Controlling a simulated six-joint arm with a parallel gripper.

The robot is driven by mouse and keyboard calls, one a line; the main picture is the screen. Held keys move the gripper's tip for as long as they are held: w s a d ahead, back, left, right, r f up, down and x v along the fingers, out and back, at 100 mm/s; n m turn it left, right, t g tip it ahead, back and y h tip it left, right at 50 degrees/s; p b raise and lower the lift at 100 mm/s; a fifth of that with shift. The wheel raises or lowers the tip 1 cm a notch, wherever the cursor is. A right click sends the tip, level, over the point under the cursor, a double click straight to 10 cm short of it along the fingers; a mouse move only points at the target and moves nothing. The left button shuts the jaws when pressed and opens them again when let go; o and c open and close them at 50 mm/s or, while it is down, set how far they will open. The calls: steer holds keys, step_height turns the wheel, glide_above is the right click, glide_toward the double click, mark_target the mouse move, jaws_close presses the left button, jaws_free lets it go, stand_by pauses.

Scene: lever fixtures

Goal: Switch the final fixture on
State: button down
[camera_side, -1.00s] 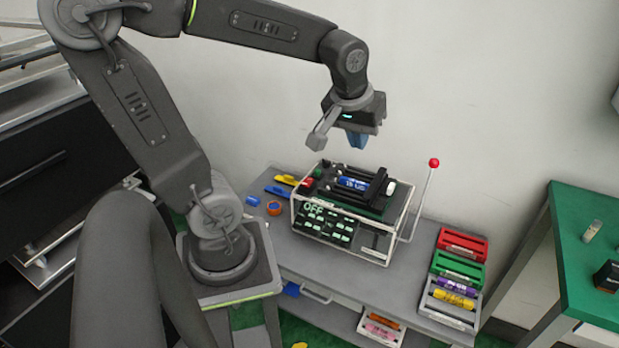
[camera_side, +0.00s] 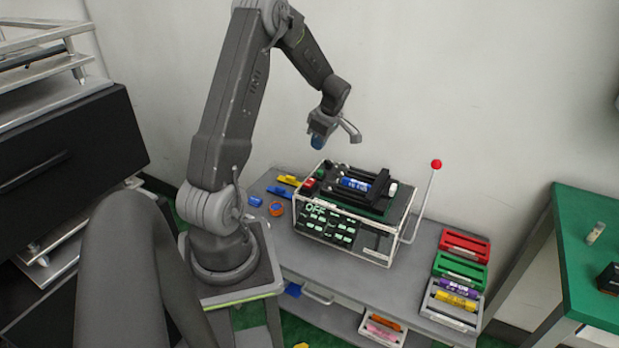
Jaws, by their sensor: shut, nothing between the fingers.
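The fixture (camera_side: 372,243) is a white-framed box on the grey bench, with a dark front panel that reads "OFF". A blue cylinder (camera_side: 354,184) lies in the black cradle on its top. A lever (camera_side: 427,200) with a red ball (camera_side: 436,164) stands upright at the fixture's right side, leaning slightly right. My gripper (camera_side: 317,143) hangs in the air above and behind the left part of the fixture, well left of the lever. It is shut and empty, touching nothing. Its fingertips are small and partly unclear in this view.
Red, green and grey trays (camera_side: 464,245) stand right of the fixture, the grey one holding purple and yellow cylinders. Yellow and blue tools (camera_side: 283,187) and an orange ring (camera_side: 277,209) lie left of it. A green table (camera_side: 585,260) stands at the far right.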

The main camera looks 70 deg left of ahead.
mark_target(307, 185)
steer(key=shift+f, duration=0.2)
steer(key=x, duration=1.2)
steer(key=shift+w+d+f, duration=0.1)
steer(key=shift+d+f, duration=0.05)
steer(key=shift+f, duration=0.75)
steer(key=shift+d+f, duration=0.1)
steer(key=shift+f, duration=0.35)
